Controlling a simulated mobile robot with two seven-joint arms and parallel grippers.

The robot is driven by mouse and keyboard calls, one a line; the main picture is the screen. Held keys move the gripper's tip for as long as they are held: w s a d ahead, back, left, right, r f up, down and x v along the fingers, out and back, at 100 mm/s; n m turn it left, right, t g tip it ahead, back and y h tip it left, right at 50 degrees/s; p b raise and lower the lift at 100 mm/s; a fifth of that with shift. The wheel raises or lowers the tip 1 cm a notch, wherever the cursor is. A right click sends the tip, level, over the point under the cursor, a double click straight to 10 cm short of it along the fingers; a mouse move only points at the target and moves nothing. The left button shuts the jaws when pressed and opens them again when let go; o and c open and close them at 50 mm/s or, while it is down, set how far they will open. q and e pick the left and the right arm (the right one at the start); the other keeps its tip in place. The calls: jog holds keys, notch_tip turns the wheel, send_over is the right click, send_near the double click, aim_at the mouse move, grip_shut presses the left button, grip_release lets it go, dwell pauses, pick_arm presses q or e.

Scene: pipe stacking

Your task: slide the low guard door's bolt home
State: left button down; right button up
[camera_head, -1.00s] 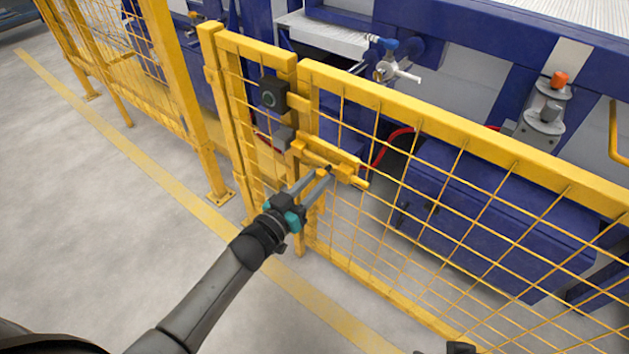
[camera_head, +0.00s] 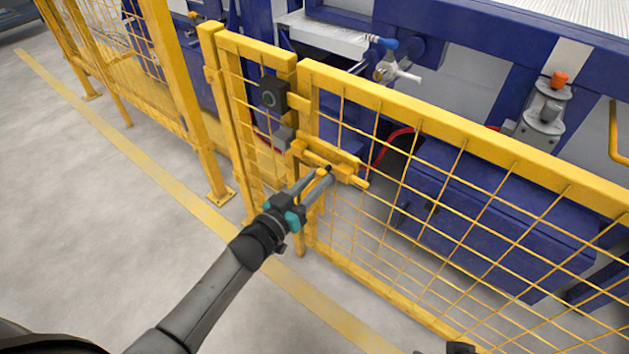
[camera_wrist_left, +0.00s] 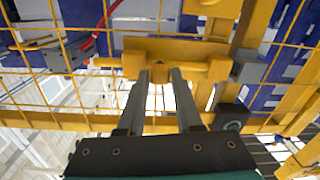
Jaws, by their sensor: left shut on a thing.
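The low guard door (camera_head: 450,125) is a yellow mesh panel, standing in line with the yellow post beside it. Its yellow bolt (camera_head: 358,181) lies along a yellow mount near the door's left edge, with one end sticking out to the right. A grey block (camera_head: 284,138) sits on the post side, left of the bolt. My left gripper (camera_head: 328,170) is shut on the bolt's handle from the front. In the left wrist view the fingers (camera_wrist_left: 163,75) close about a small yellow handle (camera_wrist_left: 159,73) below the bolt's line. The far bolt end by the grey block is hard to make out.
A dark box with a round face (camera_head: 273,94) is on the post above the bolt. Blue machinery (camera_head: 490,215) stands behind the mesh. Yellow fencing (camera_head: 180,100) runs on at the left. The grey floor (camera_head: 100,220) in front is clear.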

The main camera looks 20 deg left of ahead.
aim_at(307, 155)
pick_arm(q)
jog(key=a, duration=0.2)
jog(key=w+a, duration=0.1)
jog(key=a, duration=0.1)
jog(key=w+a, duration=0.1)
jog(key=shift+a, duration=0.4)
pick_arm(e)
jog(key=shift+s+f, duration=0.15)
jog(key=shift+f, duration=0.5)
pick_arm(q)
jog(key=c, duration=0.6)
grip_release()
jog(key=shift+a, duration=0.1)
pick_arm(e)
jog(key=shift+r, duration=0.1)
pick_arm(q)
jog(key=shift+s+p, duration=0.1)
jog(key=shift+p, duration=0.2)
pick_arm(e)
jog(key=shift+r, duration=0.1)
pick_arm(q)
jog(key=shift+p+v, duration=2.4)
jog(key=shift+v, duration=5.1)
pick_arm(e)
jog(key=s+d+f+g, duration=0.1)
jog(key=s+f, duration=0.3)
jog(key=f, duration=0.5)
jog(key=shift+f+g, duration=0.3)
jog(key=shift+f, duration=0.1)
